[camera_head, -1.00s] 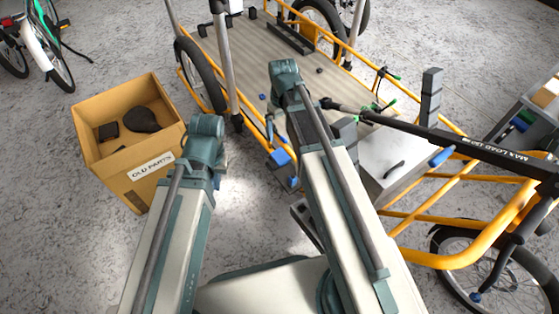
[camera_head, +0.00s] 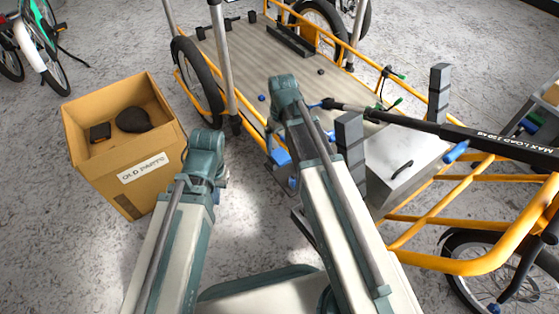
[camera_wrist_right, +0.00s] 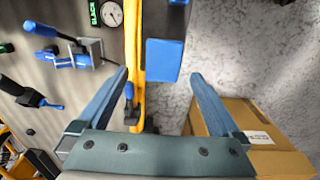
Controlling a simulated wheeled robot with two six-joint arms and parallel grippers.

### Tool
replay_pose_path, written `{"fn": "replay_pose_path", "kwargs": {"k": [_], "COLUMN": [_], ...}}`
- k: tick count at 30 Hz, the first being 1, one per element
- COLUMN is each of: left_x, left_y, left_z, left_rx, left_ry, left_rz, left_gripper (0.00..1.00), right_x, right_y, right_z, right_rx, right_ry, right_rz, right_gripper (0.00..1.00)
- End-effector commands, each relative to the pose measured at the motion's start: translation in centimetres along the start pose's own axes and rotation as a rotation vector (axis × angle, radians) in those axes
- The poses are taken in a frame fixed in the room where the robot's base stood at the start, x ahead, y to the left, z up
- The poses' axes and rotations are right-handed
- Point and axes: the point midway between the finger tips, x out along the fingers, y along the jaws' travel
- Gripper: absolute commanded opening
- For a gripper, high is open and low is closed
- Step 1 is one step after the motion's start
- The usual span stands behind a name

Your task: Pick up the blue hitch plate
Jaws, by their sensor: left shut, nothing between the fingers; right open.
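The blue hitch plate (camera_wrist_right: 164,60) is a small flat blue rectangle beside the orange frame rail in the right wrist view. In the head view a blue patch that looks like it (camera_head: 280,156) shows low on the near side of the cargo bike, partly covered by my right arm. My right gripper (camera_wrist_right: 160,75) is open, its two blue-grey fingers pointing toward the plate, which appears between the fingertips. I cannot tell how far beyond the tips it is. The fingers do not appear to touch it. My left gripper is hidden behind its own arm.
A cardboard box labelled "OLD PARTS" (camera_head: 125,150) stands at left with dark parts inside; its edge is near the right finger in the wrist view. The orange cargo bike rail (camera_wrist_right: 135,45) runs beside the plate. A blue-handled clamp (camera_wrist_right: 62,45) sits on the deck (camera_wrist_right: 60,100).

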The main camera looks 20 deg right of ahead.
Motion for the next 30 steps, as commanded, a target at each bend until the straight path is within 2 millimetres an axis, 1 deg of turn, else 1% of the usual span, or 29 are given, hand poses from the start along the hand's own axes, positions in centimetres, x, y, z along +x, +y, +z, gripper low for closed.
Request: {"fn": "replay_pose_path", "kwargs": {"k": [5,12,16,19,25,26,30], "left_x": [0.9,3.8,5.0,5.3,5.1,5.1,5.1], "left_y": [0.1,0.5,0.6,0.6,0.6,0.6,0.6], "left_z": [-0.1,-0.3,-0.3,-0.3,-0.3,-0.3,-0.3], "left_rx": [0.001,0.006,0.002,0.000,0.000,0.000,0.000], "left_ry": [0.000,0.002,0.002,0.002,0.002,0.002,0.002], "left_rz": [0.001,0.004,0.004,0.004,0.004,0.004,0.004], "left_gripper": [0.00,0.00,0.00,0.00,0.00,0.00,0.00], "right_x": [0.9,3.8,5.1,5.3,5.1,5.1,5.1], "right_y": [-0.1,-0.5,-0.5,-0.5,-0.5,-0.5,-0.5], "right_z": [-0.1,-0.2,-0.2,-0.2,-0.2,-0.2,-0.2], "right_rx": [0.000,-0.001,0.000,0.000,0.000,0.000,0.000], "right_ry": [0.000,0.000,0.000,0.000,0.000,0.000,0.000], "right_rz": [0.000,0.000,0.000,0.000,0.000,0.000,0.000], "right_gripper": [1.00,1.00,1.00,1.00,1.00,0.96,0.71]}}
